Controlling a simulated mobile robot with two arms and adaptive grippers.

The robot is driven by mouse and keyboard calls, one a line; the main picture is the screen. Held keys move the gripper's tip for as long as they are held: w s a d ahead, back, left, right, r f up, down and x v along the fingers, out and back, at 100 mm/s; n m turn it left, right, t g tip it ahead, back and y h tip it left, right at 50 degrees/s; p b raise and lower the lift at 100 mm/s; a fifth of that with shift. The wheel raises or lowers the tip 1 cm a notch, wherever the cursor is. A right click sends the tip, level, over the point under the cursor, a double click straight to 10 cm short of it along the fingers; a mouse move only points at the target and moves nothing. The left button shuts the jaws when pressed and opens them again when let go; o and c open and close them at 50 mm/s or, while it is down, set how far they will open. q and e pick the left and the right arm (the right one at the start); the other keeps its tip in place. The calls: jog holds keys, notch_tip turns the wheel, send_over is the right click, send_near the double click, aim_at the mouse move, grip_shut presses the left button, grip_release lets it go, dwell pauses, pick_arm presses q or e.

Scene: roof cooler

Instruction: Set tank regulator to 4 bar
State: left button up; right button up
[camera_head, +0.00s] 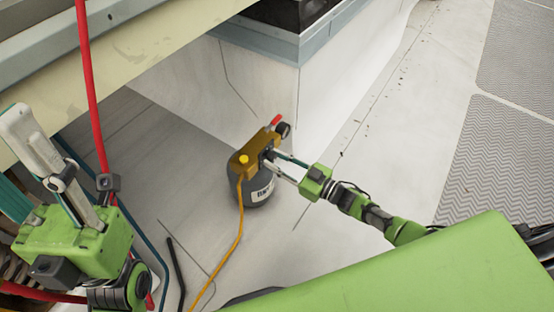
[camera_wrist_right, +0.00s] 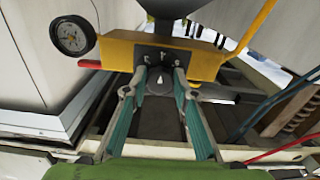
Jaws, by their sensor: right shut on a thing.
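A dark grey tank (camera_head: 257,190) with a white label stands on the pale roof floor. A brass-yellow regulator block (camera_head: 249,156) sits on top, with a yellow cap, a red handle and a round gauge. My right gripper (camera_head: 272,160) is at the front of the block. It is shut on a dark round knob (camera_wrist_right: 160,82), with one finger on each side. My left gripper (camera_head: 38,150) is raised at the lower left, away from the tank; its opening is unclear.
A yellow hose (camera_head: 238,240) runs from the regulator towards me. A red hose (camera_head: 91,90) hangs at the left. A pale duct wall (camera_head: 265,85) stands close behind the tank. Grey grated walkway mats (camera_head: 495,150) lie on the right. Open floor lies right of the tank.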

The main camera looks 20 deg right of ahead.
dwell(0.3)
jog(key=o, duration=1)
jog(key=shift+o, duration=0.3)
jog(key=v, duration=1.2)
